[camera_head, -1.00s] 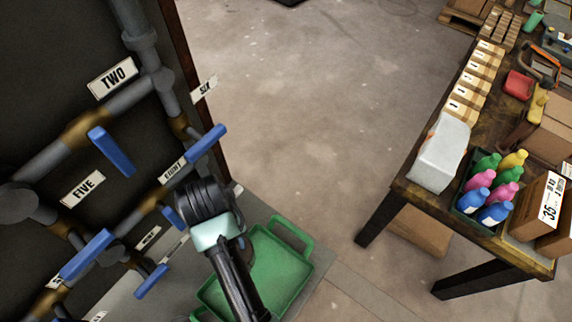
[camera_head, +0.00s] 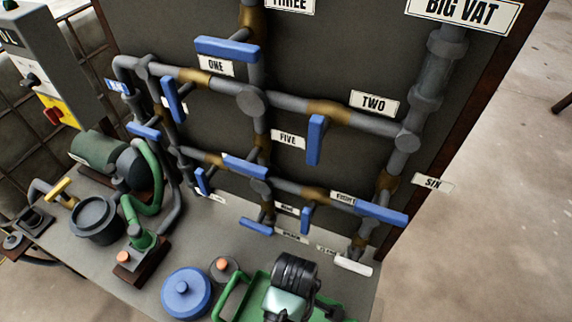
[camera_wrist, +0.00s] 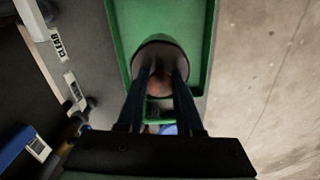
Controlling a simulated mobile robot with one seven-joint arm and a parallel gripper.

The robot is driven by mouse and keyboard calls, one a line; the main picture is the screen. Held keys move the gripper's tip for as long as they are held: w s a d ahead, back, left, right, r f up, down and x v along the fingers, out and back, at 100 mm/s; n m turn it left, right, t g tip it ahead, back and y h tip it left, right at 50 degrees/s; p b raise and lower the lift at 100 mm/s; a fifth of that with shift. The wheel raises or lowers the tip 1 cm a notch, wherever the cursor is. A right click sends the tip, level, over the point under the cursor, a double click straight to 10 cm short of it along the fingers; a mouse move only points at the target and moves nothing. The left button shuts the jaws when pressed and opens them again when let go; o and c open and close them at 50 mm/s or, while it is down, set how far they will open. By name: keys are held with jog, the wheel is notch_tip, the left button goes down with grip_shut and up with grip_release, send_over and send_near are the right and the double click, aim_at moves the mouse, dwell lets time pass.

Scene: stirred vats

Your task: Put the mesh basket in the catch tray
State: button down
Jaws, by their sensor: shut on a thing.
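The green catch tray (camera_head: 258,287) lies at the front of the grey bench, partly hidden behind my wrist; its looped handle shows at its left. In the wrist view the tray (camera_wrist: 196,20) spreads beneath and ahead of my gripper. My gripper (camera_wrist: 161,75) is shut on a round, dark-rimmed thing, which appears to be the mesh basket (camera_wrist: 160,45). It shows over the tray in that view; whether it touches the tray floor I cannot tell. In the head view my fingers and the basket are hidden behind my wrist.
A pipe panel with blue valve handles (camera_head: 381,212) rises behind the tray. A blue round lid (camera_head: 187,294) and a small orange-knobbed piece (camera_head: 224,268) stand left of the tray. A dark pot (camera_head: 96,220) and a green pump (camera_head: 105,160) are farther left. Open floor lies right.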

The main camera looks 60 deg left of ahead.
jog(key=shift+s+a+f+n, duration=0.2)
jog(key=shift+s+a+n, duration=0.1)
jog(key=shift+s+n, duration=0.25)
jog(key=shift+s+a+f+n, duration=0.1)
jog(key=shift+f+n, duration=0.2)
jog(key=shift+n, duration=0.05)
notch_tip(320, 180, down, 10)
jog(key=shift+r, duration=0.2)
jog(key=shift+f+b, duration=0.2)
jog(key=shift+b, duration=0.1)
jog(key=c, duration=0.6)
grip_release()
jog(key=shift+o, duration=0.2)
notch_tip(320, 180, up, 12)
jog(key=shift+r+p, duration=0.25)
jog(key=shift+p, duration=0.3)
